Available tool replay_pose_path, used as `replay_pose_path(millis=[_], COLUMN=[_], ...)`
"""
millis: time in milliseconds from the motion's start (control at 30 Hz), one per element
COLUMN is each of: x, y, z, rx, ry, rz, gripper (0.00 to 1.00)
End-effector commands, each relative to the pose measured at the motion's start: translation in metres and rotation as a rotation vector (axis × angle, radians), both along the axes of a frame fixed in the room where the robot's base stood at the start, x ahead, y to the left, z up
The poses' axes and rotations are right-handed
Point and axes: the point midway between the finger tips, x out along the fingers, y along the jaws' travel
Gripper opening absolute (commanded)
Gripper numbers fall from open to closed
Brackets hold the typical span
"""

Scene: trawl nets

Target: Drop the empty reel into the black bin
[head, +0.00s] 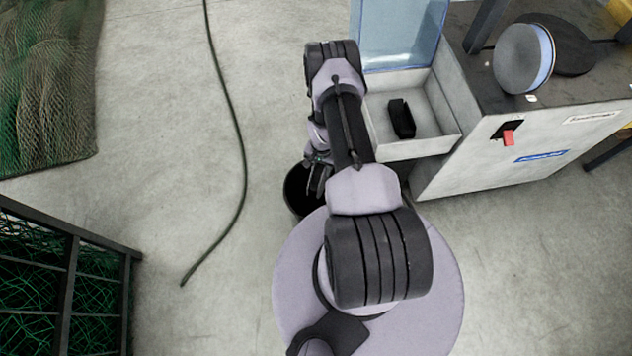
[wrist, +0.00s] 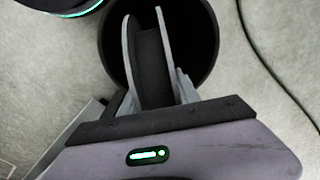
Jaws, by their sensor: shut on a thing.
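The black bin (head: 295,192) stands on the floor left of my base in the head view, partly hidden by my arm. In the wrist view the round bin (wrist: 203,45) is open and dark inside, directly beyond my fingertips. My gripper (head: 318,182) is over the bin. In the wrist view my gripper (wrist: 146,20) is shut on a narrow black piece, the empty reel (wrist: 153,68), seen edge-on between the two grey fingers. The reel appears within the bin's outline; how high it is above the rim I cannot tell.
A bench (head: 520,150) at the right carries a grey-and-blue reel (head: 524,58) and a red switch (head: 508,138). A pale open box (head: 432,146) beside it holds a black object (head: 401,118). A cable (head: 238,130) crosses the floor. Nets (head: 45,80) and a dark cage (head: 70,290) are left.

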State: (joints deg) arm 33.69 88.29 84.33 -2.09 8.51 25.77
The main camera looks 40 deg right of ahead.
Motion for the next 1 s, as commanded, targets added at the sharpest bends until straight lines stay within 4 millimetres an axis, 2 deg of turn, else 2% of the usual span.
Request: replay_pose_path(millis=[33, 200, 467, 500, 600, 900, 1000], x=[0.0, 0.0, 0.0, 0.0, 0.0, 0.0, 0.001], y=[0.0, 0.0, 0.0, 0.0, 0.0, 0.0, 0.0], z=[-0.013, -0.038, -0.039, -0.039, -0.039, -0.038, -0.025], rx=[0.0, 0.0, 0.0, 0.0, 0.0, 0.001, 0.0], ry=[0.0, 0.0, 0.0, 0.0, 0.0, 0.0, -0.001], rz=[0.001, 0.001, 0.002, 0.002, 0.002, 0.002, 0.002], gripper=[0.0, 0.0, 0.0, 0.42, 0.62, 0.64, 0.64])
